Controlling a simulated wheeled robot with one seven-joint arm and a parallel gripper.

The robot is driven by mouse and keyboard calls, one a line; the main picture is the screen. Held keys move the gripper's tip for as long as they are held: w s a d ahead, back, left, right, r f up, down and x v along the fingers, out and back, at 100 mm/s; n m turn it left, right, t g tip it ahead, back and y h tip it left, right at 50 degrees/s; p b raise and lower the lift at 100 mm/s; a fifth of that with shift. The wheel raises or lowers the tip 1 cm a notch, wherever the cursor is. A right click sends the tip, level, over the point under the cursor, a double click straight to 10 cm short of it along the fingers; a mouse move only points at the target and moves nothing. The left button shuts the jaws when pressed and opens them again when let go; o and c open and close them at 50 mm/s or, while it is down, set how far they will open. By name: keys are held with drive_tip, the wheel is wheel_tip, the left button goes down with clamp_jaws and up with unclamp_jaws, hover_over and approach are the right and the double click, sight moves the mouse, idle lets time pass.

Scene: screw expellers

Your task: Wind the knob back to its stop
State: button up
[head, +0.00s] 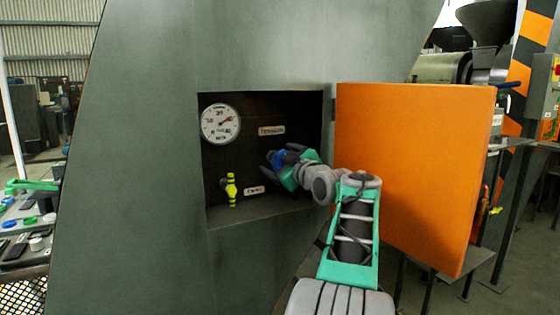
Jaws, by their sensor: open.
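A blue part, apparently the knob (277,158), shows at my gripper in the dark recess, below the upper label. My gripper (272,165) is open, with its dark fingers reaching into the recess toward the back wall. The fingers and teal gripper body hide much of the blue part. I cannot tell whether the fingers touch it or how far it is turned.
The recess also holds a round white dial gauge (221,124), a yellow-and-black striped handle (230,189), an upper label (271,130) and a lower label (254,190). An orange door (425,150) stands open on the right, close beside my arm.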

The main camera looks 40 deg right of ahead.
drive_tip(key=v, duration=0.7)
drive_tip(key=shift+s+p, duration=0.35)
drive_tip(key=shift+p, duration=0.05)
drive_tip(key=shift+s, duration=0.1)
